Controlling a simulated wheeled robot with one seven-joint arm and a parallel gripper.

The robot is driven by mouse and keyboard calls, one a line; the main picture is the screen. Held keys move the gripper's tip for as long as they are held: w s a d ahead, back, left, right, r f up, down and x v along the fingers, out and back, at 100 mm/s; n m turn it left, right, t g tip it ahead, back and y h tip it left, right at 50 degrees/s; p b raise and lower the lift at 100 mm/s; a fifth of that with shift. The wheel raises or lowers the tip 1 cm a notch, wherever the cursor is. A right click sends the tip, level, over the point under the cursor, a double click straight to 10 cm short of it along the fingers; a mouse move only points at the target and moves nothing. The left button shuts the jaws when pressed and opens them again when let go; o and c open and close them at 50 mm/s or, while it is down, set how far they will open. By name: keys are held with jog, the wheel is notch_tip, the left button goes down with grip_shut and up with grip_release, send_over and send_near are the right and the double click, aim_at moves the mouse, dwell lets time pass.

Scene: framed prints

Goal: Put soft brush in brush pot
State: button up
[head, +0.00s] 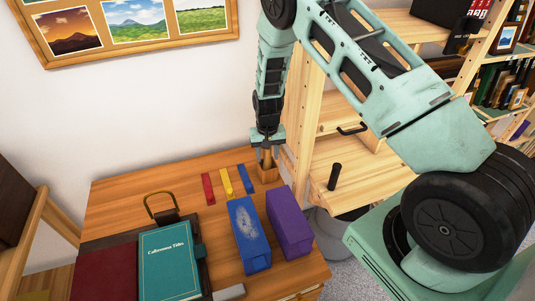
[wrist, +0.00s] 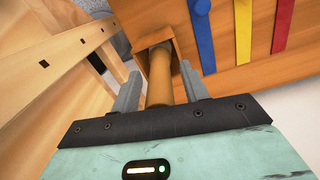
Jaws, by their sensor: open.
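The brush pot (head: 269,176) is a square wooden holder at the back right corner of the desk; its opening also shows in the wrist view (wrist: 176,60). A tan wooden rod, which looks like the soft brush (wrist: 159,80), stands inside the pot, with its lower end hidden by the walls. In the head view the rod (head: 267,157) shows just above the pot. My gripper (head: 267,146) is directly above the pot, pointing down. Its fingers (wrist: 160,72) are open on both sides of the rod, with gaps visible between.
Red (head: 208,188), yellow (head: 226,182) and blue (head: 246,179) strips lie left of the pot. A blue box (head: 248,235), a purple box (head: 289,222) and a teal book (head: 169,262) are nearer. A wooden shelf unit (head: 305,100) stands close on the right.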

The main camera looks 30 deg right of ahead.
notch_tip(320, 180, up, 12)
jog(key=b, duration=0.3)
jog(key=shift+f, duration=0.2)
jog(key=shift+a+r, duration=0.15)
jog(key=shift+r, duration=0.2)
jog(key=s+a+r+n+y, duration=0.1)
jog(key=s+a+r+n, duration=0.2)
jog(key=s+a+r, duration=0.45)
jog(key=s+a+r+n+y, duration=0.1)
jog(key=s+a+r+n, duration=0.25)
jog(key=s+a, duration=0.65)
jog(key=s+a+r+n, duration=0.1)
jog(key=s+n, duration=0.1)
jog(key=s, duration=0.6)
jog(key=s+a+r+n+h, duration=0.1)
jog(key=s+a+r+n, duration=0.1)
jog(key=s, duration=0.6)
jog(key=shift+n, duration=0.75)
jog(key=shift+s, duration=0.1)
